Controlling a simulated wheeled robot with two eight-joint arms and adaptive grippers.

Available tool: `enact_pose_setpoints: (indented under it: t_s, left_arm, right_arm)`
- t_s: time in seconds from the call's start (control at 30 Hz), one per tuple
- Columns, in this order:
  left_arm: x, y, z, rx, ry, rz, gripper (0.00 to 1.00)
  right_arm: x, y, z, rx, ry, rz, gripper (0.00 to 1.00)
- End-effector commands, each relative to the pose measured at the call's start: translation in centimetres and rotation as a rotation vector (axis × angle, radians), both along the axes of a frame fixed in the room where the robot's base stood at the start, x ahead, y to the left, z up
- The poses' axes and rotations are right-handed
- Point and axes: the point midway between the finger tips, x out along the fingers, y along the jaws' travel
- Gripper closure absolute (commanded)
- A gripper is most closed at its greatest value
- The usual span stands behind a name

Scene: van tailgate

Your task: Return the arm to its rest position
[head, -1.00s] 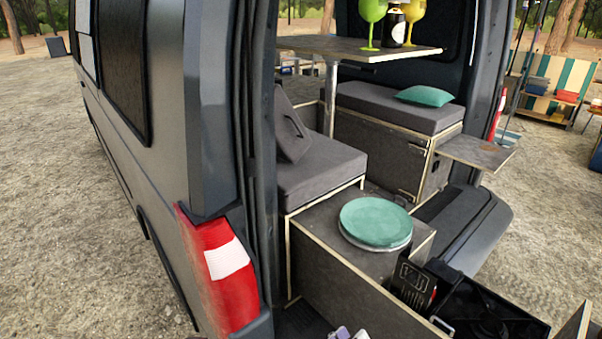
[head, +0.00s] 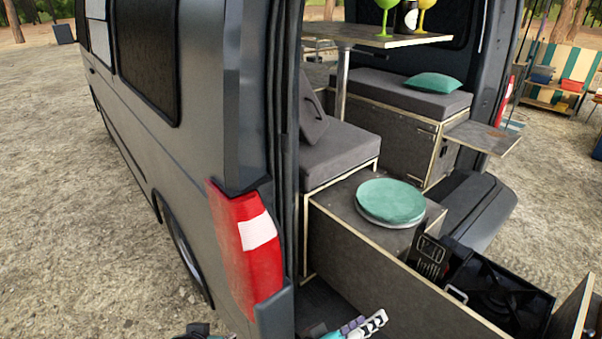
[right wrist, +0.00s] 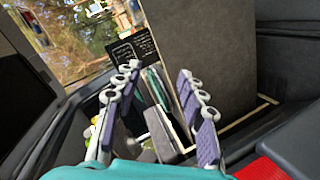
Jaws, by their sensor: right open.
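My right gripper (head: 350,327) shows at the bottom edge of the head view, beside the van's rear corner and below the red tail light. Only its purple-grey fingers and a bit of teal show. In the right wrist view its two fingers (right wrist: 160,75) stand apart with nothing held between them. A small dark piece at the bottom edge, left of the van's corner, seems to be part of my left gripper (head: 197,330); its fingers cannot be made out.
The van's tail light (head: 246,245) is close to my right gripper. A grey box (head: 340,215) carries teal plates (head: 390,200). A pulled-out drawer (head: 385,285) with a black stove (head: 505,295) lies to the right. Open gravel (head: 75,225) is at left.

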Motion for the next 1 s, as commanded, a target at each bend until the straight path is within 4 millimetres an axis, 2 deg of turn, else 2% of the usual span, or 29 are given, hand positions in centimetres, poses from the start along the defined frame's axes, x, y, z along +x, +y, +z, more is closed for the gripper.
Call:
enact_pose_setpoints:
  t_s: [0.03,0.27,0.43,0.6,0.7,1.0]
  left_arm:
    - [0.0,0.0,0.0,0.000,0.000,0.000,0.62]
    - [0.0,0.0,0.0,0.000,0.000,0.000,0.62]
    - [0.0,0.0,0.0,0.000,0.000,0.000,0.62]
    - [0.0,0.0,0.0,0.000,0.000,0.000,0.62]
    - [0.0,0.0,0.0,0.000,0.000,0.000,0.62]
    - [0.0,0.0,0.0,0.000,0.000,0.000,0.62]
  right_arm:
    - [0.2,-1.1,-0.7,0.025,0.048,-0.005,0.60]
    - [0.0,-4.6,-5.0,0.247,0.294,0.030,0.60]
    - [-1.4,-5.7,-7.8,0.573,0.388,0.105,0.60]
    - [-1.5,-5.2,-7.1,0.839,0.292,0.176,0.60]
    - [-1.2,-5.1,-6.2,0.924,0.222,0.200,0.60]
    - [-0.9,-5.0,-5.4,0.978,0.165,0.218,0.60]
